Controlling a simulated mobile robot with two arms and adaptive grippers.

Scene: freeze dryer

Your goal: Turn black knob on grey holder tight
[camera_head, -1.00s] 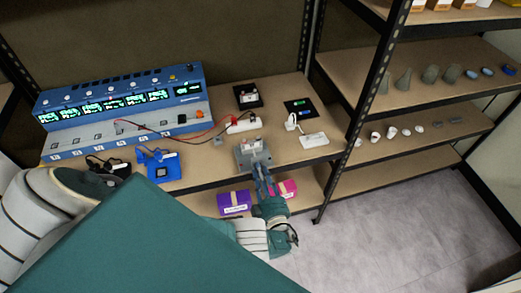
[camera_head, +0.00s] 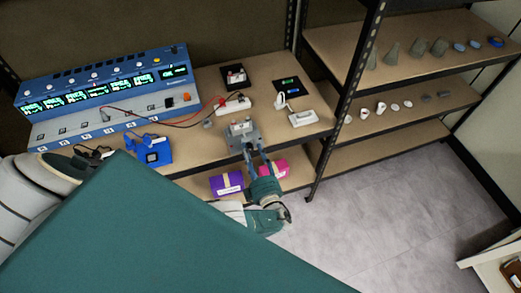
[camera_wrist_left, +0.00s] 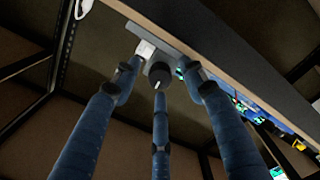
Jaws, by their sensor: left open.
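The grey holder (camera_head: 243,134) sits at the front edge of the bench in the head view. My left gripper (camera_head: 250,153) reaches up to it from below the edge. In the left wrist view the holder's underside (camera_wrist_left: 157,37) juts past the bench edge, with the dark round knob (camera_wrist_left: 159,74) beneath it. My left gripper (camera_wrist_left: 160,82) has its three fingers spread around the knob, open. I cannot tell whether any fingertip touches the knob. The knob is hidden in the head view. My right gripper is not in view.
A blue instrument (camera_head: 105,95) with lit displays stands on the bench's left. A blue device (camera_head: 152,150) sits near the front edge. A purple box (camera_head: 227,183) and a pink box (camera_head: 272,169) lie on the lower shelf, close to my left gripper. Floor to the right is clear.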

